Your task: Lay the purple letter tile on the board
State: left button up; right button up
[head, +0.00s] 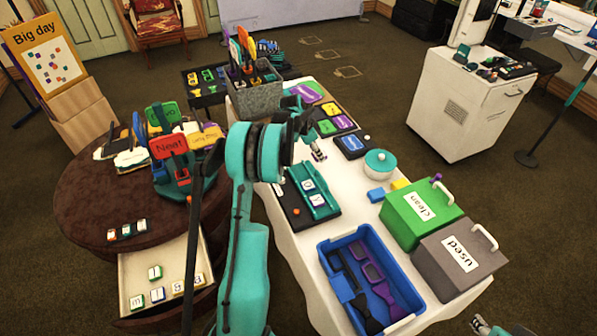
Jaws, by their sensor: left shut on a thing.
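My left gripper (319,155) hangs over the white table, just beyond the teal board (328,208). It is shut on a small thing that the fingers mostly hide. It looks like a letter tile, but I cannot make out its colour or letter. Two pale letter tiles (309,185) rest on the board. My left arm crosses in front of the table's left side. A piece of my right gripper (481,323) shows at the bottom edge, too cut off to tell whether it is open.
A round brown table (85,205) at left holds signs and tiles. Several letter tiles lie in its open drawer (140,265).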

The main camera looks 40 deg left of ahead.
pick_arm(q)
jog(key=b, duration=0.2)
send_over(301, 173)
jog(key=s, duration=0.1)
jog(key=f, duration=0.4)
jog(key=shift+a+f, duration=0.15)
jog(key=shift+a, duration=0.15)
notch_tip(301, 173, down, 4)
jog(key=shift+s+f+b, duration=0.1)
jog(key=shift+b, duration=0.55)
jog(key=o, duration=1)
